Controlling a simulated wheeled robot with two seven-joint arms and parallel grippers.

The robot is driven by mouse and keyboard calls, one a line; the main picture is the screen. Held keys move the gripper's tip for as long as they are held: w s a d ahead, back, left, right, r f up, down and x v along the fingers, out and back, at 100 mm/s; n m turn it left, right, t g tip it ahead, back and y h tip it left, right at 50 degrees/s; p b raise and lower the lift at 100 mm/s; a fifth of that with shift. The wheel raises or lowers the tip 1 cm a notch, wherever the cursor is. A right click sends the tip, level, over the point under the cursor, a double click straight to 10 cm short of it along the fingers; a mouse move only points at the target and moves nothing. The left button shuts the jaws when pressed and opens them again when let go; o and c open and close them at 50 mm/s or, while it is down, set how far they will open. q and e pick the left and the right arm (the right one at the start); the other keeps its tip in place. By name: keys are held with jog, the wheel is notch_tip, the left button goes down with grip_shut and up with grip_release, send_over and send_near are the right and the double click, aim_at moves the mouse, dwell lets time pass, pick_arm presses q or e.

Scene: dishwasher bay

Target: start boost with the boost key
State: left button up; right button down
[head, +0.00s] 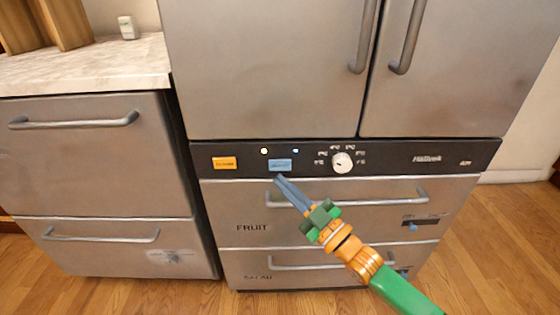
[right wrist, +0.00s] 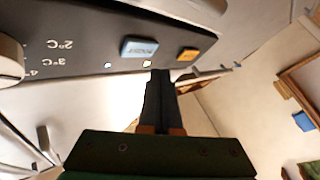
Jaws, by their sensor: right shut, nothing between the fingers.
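The black control strip (head: 390,158) on the steel fridge carries a blue key (head: 280,165) and an orange key (head: 224,163). Their lettering is too small to read surely in the head view. My right gripper (head: 279,181) is shut and empty, its fingertips just below the blue key. Whether they touch the panel I cannot tell. In the right wrist view the shut fingertips (right wrist: 160,74) lie below and between the blue key (right wrist: 139,48) and the orange key (right wrist: 187,54). My left gripper is out of view.
A white dial (head: 342,162) with temperature marks sits right of the blue key. Two small lights (head: 264,151) (head: 296,151) glow above the keys. A drawer handle (head: 350,199) runs below the strip. A counter (head: 85,65) over steel drawers stands at left.

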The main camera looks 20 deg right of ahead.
jog(key=s+p, duration=0.1)
jog(key=s, duration=0.2)
jog(key=shift+a+p, duration=0.35)
jog(key=shift+a, duration=0.05)
dwell(0.4)
